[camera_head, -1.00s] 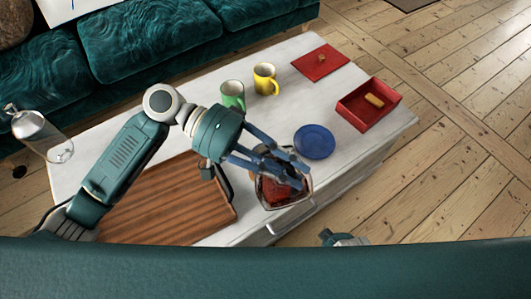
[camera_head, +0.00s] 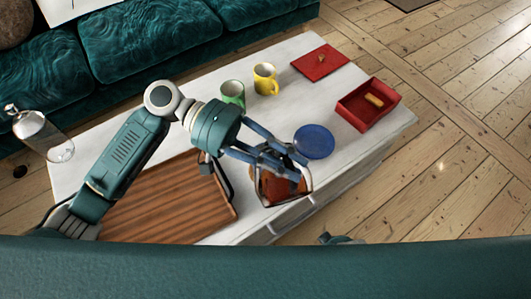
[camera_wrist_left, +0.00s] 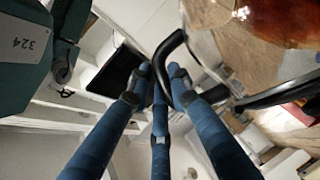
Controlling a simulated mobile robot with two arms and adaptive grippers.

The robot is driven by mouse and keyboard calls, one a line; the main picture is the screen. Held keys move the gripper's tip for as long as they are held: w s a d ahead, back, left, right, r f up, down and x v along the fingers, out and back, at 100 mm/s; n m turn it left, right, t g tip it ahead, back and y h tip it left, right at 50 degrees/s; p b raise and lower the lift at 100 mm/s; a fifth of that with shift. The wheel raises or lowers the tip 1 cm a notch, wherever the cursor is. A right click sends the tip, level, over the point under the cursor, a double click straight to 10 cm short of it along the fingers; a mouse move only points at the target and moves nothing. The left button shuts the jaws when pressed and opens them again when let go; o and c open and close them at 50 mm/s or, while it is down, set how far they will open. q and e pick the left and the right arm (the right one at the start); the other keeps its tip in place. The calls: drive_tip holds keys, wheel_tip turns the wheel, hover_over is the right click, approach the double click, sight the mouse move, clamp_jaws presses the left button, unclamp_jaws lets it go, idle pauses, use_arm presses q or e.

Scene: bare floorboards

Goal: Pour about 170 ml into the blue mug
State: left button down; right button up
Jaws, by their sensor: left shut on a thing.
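My left gripper (camera_head: 290,168) is shut on the black handle (camera_wrist_left: 176,44) of a glass carafe (camera_head: 308,190). The carafe holds reddish-brown liquid and looks tilted, over the front edge of the white table. Its glass also fills the upper right of the left wrist view (camera_wrist_left: 262,38). A green mug (camera_head: 232,93) and a yellow mug (camera_head: 265,78) stand beyond the gripper. A round blue saucer or plate (camera_head: 314,142) lies just right of the gripper. I see no blue mug; the arm and carafe hide part of the table.
The white table (camera_head: 190,128) carries a brown wooden board (camera_head: 160,205) at the left. At the right are a red box (camera_head: 352,118) holding a tan block (camera_head: 374,100) and a flat red mat (camera_head: 318,62). A clear glass vessel (camera_head: 40,130) stands left. A teal sofa (camera_head: 150,45) lies behind.

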use_arm(q)
drive_tip(key=shift+w+r, duration=0.3)
drive_tip(key=shift+w+a+r, duration=0.1)
drive_tip(key=shift+w+a, duration=0.1)
drive_tip(key=shift+w, duration=0.15)
idle(0.3)
drive_tip(key=shift+w+n, duration=0.1)
drive_tip(key=shift+n, duration=0.2)
